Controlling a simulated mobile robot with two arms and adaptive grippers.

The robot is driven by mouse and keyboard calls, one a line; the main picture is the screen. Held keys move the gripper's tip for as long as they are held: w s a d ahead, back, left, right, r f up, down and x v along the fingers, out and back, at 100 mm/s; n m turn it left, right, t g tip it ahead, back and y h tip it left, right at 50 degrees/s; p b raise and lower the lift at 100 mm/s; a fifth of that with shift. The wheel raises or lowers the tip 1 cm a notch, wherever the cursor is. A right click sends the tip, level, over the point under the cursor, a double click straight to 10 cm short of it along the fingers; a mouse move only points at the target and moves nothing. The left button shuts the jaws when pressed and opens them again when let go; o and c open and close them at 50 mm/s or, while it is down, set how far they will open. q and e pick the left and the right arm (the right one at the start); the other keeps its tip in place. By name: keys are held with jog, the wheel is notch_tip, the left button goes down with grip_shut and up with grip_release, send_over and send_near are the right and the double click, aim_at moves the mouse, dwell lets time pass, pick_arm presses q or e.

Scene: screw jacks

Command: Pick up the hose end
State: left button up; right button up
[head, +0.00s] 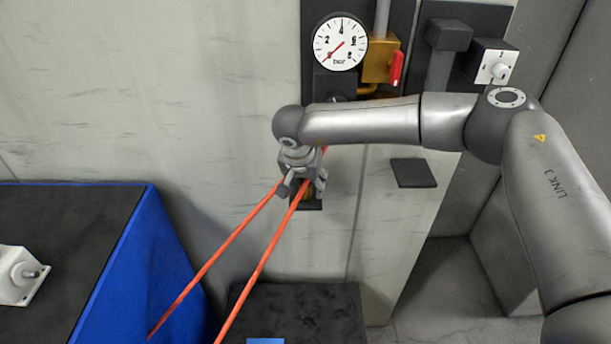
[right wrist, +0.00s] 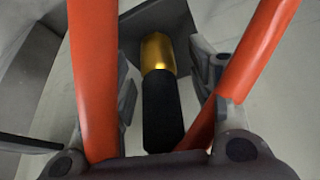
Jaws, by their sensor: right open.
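The hose end, a black sleeve (right wrist: 162,115) with a brass tip (right wrist: 157,54), shows in the right wrist view between the fingers of my right gripper (right wrist: 165,85). Gaps show on both sides of it, and the fingers are open. In the head view my right gripper (head: 304,187) is at the wall, where only a small brassy patch shows between its fingers. Orange hose (head: 262,262) runs in two strands from the lower left up to the gripper. In the right wrist view the strands pass close in front of both fingers. My left gripper is out of view.
A pressure gauge (head: 340,42), a brass valve with a red handle (head: 396,69) and a switch box with a white knob (head: 495,66) are on the wall above my right arm. A blue-sided bench (head: 135,270) stands left, and a dark block (head: 300,315) lies below.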

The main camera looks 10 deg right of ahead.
jog(key=c, duration=1)
jog(key=shift+c, duration=0.5)
jog(key=shift+r, duration=0.15)
